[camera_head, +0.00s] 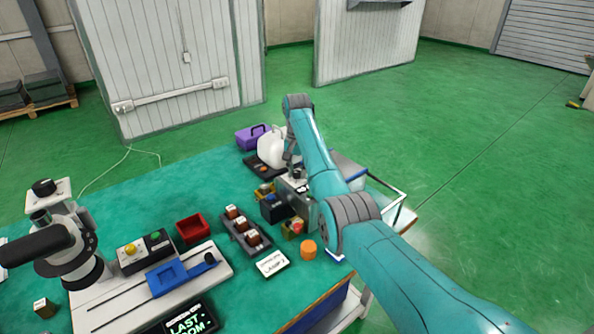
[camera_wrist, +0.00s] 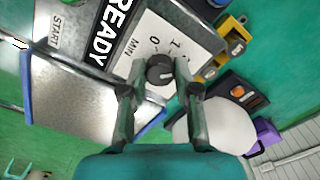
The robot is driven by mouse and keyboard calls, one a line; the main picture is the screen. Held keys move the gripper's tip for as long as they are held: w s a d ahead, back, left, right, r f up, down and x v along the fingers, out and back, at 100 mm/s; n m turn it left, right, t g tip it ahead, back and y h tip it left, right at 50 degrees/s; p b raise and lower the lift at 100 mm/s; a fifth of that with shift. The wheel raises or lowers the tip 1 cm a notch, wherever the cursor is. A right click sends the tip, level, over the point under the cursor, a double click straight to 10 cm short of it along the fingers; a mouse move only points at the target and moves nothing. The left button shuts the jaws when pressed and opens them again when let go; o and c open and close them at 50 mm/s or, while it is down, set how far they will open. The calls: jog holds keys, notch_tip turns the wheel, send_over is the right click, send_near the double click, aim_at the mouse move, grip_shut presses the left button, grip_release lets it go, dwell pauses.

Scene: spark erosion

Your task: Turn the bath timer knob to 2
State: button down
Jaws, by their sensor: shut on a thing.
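The bath timer knob (camera_wrist: 160,71) is a dark round knob on a pale dial plate (camera_wrist: 172,38) marked MIN with the digits 0 and 1 visible in the wrist view. The digit 2 does not show; part of the dial is hidden by the knob and my fingers. My gripper (camera_wrist: 160,88) has one finger on each side of the knob and is shut on it. A light line on the knob points toward the right side. In the head view my gripper (camera_head: 292,165) reaches down to the metal bath unit (camera_head: 307,205), and the knob is too small to read there.
A READY display and START label (camera_wrist: 58,40) are beside the dial. An orange cylinder (camera_head: 308,249) and red tray (camera_head: 193,228) are on the green table.

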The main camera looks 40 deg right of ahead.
aim_at(297, 172)
jog(key=c, duration=0.8)
grip_release()
jog(key=shift+c, duration=0.2)
jog(key=shift+r, duration=3.75)
